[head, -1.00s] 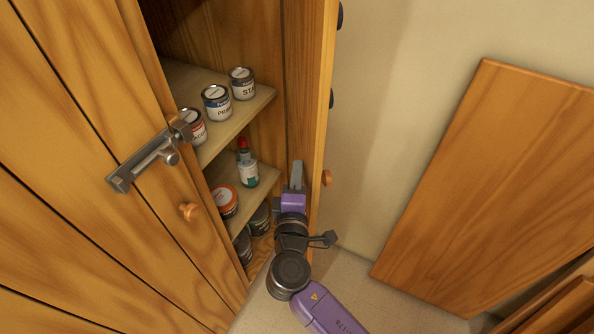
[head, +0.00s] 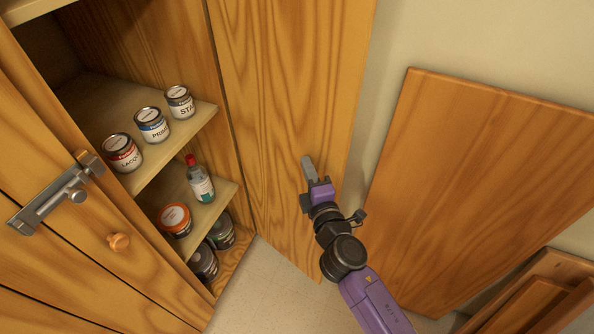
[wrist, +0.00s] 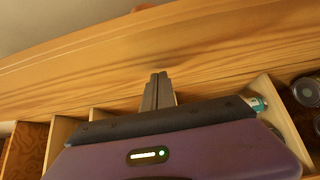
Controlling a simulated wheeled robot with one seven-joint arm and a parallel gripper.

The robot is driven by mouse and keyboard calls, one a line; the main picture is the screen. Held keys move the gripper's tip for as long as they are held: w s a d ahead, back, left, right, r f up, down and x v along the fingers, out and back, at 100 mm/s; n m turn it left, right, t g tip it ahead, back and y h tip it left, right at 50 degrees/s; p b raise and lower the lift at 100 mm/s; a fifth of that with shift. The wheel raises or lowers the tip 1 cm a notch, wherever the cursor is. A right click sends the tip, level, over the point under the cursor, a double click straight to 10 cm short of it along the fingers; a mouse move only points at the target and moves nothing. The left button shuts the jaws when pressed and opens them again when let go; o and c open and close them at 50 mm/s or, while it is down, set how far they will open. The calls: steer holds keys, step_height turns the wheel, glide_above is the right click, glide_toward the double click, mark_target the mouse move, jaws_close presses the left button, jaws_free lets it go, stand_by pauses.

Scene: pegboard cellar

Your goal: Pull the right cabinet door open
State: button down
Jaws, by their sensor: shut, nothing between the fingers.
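The right cabinet door (head: 290,90) stands wide open, swung out to the right of the cabinet, with its inner face in view. In the wrist view the door (wrist: 200,50) runs across the frame just beyond the fingertips. My gripper (head: 308,165) is shut and empty, with its fingers at the inner face of the door; I cannot tell for sure if they touch. In the wrist view the shut fingers (wrist: 157,92) point at the door. The left cabinet door (head: 85,240) is closed, with a round knob (head: 118,241) and a metal latch (head: 55,195).
Cans, such as the stain can (head: 180,102), and a red-capped bottle (head: 199,180) stand on the cabinet shelves (head: 205,118). A wooden panel (head: 480,190) leans on the wall to the right, close beside the open door. A wooden frame (head: 540,300) lies at lower right.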

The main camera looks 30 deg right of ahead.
steer(key=shift+w+d, duration=0.15)
steer(key=shift+d, duration=0.55)
steer(key=shift+w+d, duration=0.15)
steer(key=shift+d, duration=0.55)
